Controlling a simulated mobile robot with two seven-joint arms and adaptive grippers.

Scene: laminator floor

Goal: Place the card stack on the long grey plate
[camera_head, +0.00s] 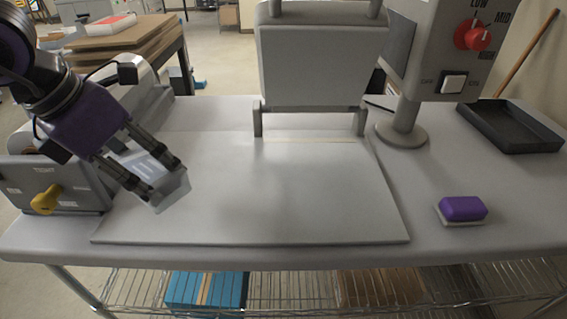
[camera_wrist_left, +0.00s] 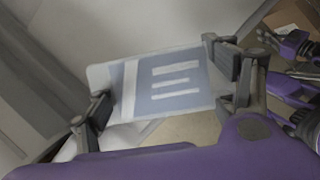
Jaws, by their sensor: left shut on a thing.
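The card stack (camera_head: 146,166) is a thin pale block with a blue-grey printed face and white stripes. My left gripper (camera_head: 165,183) is shut on it, with one finger at each side. In the left wrist view the card stack (camera_wrist_left: 140,92) sits between the two fingertips, tilted. The long grey plate (camera_head: 270,200) lies flat on the table; the held stack shows over its left end, and the height of the gap is hard to judge.
A grey press (camera_head: 320,60) stands over the plate's back edge. A machine with a yellow knob (camera_head: 46,199) is at the left. A control post (camera_head: 405,120), a black tray (camera_head: 510,127) and a purple-topped block (camera_head: 462,208) are at the right. The plate's top is clear.

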